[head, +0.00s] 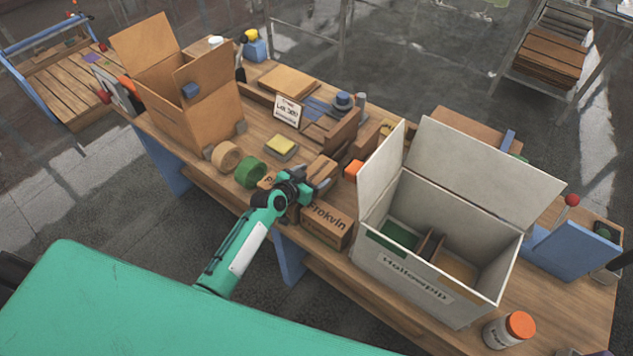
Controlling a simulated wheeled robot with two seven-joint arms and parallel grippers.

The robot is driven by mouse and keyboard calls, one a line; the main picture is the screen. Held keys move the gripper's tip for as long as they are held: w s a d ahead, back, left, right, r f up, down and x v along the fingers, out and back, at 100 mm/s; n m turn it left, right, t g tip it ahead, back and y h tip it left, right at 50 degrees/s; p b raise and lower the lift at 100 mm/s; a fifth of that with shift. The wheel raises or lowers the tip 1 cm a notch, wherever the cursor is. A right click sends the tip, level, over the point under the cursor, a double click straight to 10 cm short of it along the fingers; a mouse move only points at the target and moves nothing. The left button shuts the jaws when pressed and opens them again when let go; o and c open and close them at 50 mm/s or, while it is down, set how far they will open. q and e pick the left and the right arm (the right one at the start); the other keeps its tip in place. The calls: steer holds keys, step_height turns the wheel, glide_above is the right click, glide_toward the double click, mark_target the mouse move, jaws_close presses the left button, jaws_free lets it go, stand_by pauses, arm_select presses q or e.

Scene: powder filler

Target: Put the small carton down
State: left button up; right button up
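A small brown carton (325,225) with dark lettering, which seems to read "rokvin", is on the wooden table left of the large white box. My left gripper (318,188) is at the carton's back left, over its upper edge. Its fingers overlap the carton in the picture, and I cannot tell whether they grip it, touch it or are apart from it. Part of the carton's top is hidden by the gripper. Another small brown carton (322,167) lies just behind the gripper. My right gripper does not show.
The large open white box (425,280) stands right of the carton, with dividers inside. A tall open brown box (185,105) stands at left. Tape rolls, one tan (227,156) and one green (250,172), lie left of the gripper. An orange-lidded jar (509,331) stands at the front right.

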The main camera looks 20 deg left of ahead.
arm_select(q)
steer(key=c, duration=1.4)
jaws_close()
steer(key=shift+r, duration=0.15)
